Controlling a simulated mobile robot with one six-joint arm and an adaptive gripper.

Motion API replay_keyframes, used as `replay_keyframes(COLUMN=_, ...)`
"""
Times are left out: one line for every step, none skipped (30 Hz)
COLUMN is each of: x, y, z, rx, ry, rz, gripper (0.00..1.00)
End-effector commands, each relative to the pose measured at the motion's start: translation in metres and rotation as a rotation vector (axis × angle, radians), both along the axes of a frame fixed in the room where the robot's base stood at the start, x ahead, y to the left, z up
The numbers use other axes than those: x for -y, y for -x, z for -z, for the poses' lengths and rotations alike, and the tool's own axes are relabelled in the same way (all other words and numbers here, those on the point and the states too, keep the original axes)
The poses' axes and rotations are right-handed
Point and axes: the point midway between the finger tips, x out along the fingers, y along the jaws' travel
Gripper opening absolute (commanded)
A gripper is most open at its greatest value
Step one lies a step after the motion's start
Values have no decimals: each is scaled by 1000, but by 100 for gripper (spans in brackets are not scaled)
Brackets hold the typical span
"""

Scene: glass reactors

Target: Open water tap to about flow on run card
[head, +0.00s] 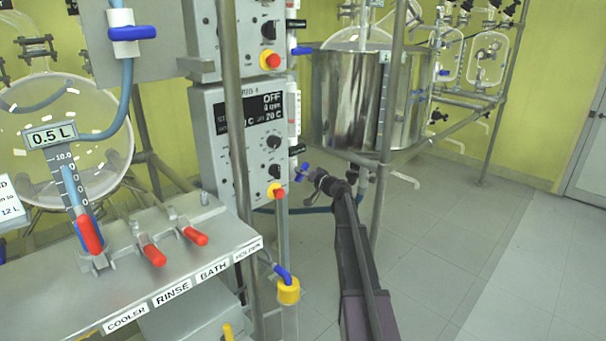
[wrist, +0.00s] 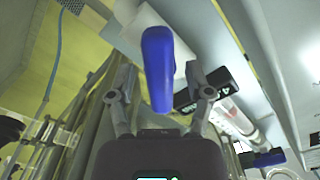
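A blue tap handle (head: 302,173) sticks out at the right side of the lower grey control box, beside a black label. In the wrist view a blue handle (wrist: 157,70) on a white body (wrist: 160,30) shows large between my fingers, with gaps on both sides. My gripper (head: 313,179) is right by the handle in the head view, its fingers small and partly merged with it. In the wrist view my gripper (wrist: 159,92) is open around the handle's line. Contact cannot be told.
The control box (head: 215,150) has knobs and a red button. Another blue handle (head: 302,50) sits above. A metal post (head: 232,110) stands before the box. A steel vessel (head: 345,100) stands behind my arm. Red-handled valves (head: 152,256) sit on the left bench. Floor at right is clear.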

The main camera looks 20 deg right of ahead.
Motion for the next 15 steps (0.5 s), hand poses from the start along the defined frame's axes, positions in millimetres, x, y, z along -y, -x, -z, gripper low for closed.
replay_keyframes(x=0, y=0, z=0, rx=0, ry=0, rz=0, gripper=51)
replay_keyframes(x=0, y=0, z=0, rx=0, ry=0, rz=0, gripper=42)
replay_keyframes(x=0, y=0, z=0, rx=0, ry=0, rz=0, gripper=30)
replay_keyframes(x=0, y=0, z=0, rx=0, ry=0, rz=0, gripper=21)
replay_keyframes(x=0, y=0, z=0, rx=0, ry=0, rz=0, gripper=12)
replay_keyframes(x=0, y=0, z=0, rx=0, ry=0, rz=0, gripper=0)
replay_keyframes(x=0, y=0, z=0, rx=0, ry=0, rz=0, gripper=0)
replay_keyframes(x=0, y=0, z=0, rx=0, ry=0, rz=0, gripper=0)
replay_keyframes(x=0, y=0, z=0, rx=0, ry=0, rz=0, gripper=0)
replay_keyframes(x=0, y=0, z=0, rx=0, ry=-1, rz=0, gripper=0)
replay_keyframes(x=0, y=0, z=0, rx=-1, ry=-2, rz=0, gripper=0)
replay_keyframes(x=0, y=0, z=0, rx=-2, ry=-6, rz=0, gripper=0)
replay_keyframes(x=0, y=0, z=0, rx=-4, ry=-11, rz=0, gripper=0)
replay_keyframes(x=0, y=0, z=0, rx=-6, ry=-18, rz=0, gripper=0)
replay_keyframes(x=0, y=0, z=0, rx=-11, ry=-29, rz=0, gripper=0)
